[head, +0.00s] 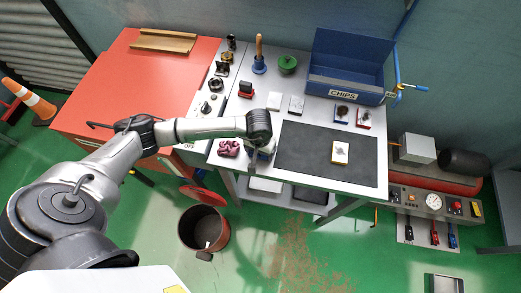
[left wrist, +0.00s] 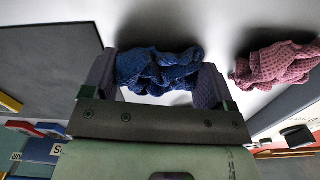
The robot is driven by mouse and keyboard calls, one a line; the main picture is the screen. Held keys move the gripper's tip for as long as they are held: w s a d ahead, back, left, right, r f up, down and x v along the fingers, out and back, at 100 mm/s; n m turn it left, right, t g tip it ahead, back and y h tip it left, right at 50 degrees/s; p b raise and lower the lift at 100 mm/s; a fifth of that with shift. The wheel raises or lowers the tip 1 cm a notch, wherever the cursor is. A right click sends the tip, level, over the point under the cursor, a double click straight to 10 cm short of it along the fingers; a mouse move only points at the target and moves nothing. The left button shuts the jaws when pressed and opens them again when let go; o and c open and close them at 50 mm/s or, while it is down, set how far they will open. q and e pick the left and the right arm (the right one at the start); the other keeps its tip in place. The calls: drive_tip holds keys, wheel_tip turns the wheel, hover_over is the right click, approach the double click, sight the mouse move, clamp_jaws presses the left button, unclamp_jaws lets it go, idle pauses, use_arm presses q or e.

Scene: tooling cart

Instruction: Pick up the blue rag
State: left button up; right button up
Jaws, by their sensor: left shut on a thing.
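The blue rag (left wrist: 160,70) is a crumpled, textured cloth, seen in the left wrist view between the two fingers of my left gripper (left wrist: 155,80). The fingers are shut on it, one on each side. In the head view my left gripper (head: 262,152) is low over the front left part of the cart's light top, and it hides most or all of the rag. I cannot tell whether the rag is clear of the surface. My right gripper is not in view.
A pink rag (head: 229,148) lies close to the left of my left gripper, and also shows in the left wrist view (left wrist: 275,64). A dark mat (head: 310,155) with a small yellow-edged box (head: 340,152) lies to the right. A blue chips bin (head: 345,68) stands behind.

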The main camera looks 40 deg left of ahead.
use_arm(q)
drive_tip(key=shift+r, duration=0.65)
wheel_tip(320, 180, up, 3)
drive_tip(key=shift+r, duration=0.1)
drive_tip(key=d+r, duration=0.2)
drive_tip(key=d, duration=0.2)
drive_tip(key=d+r, duration=0.2)
drive_tip(key=d, duration=0.1)
drive_tip(key=d+r, duration=0.2)
drive_tip(key=d, duration=0.2)
drive_tip(key=shift+d+r+b, duration=0.25)
drive_tip(key=shift+d+b, duration=0.1)
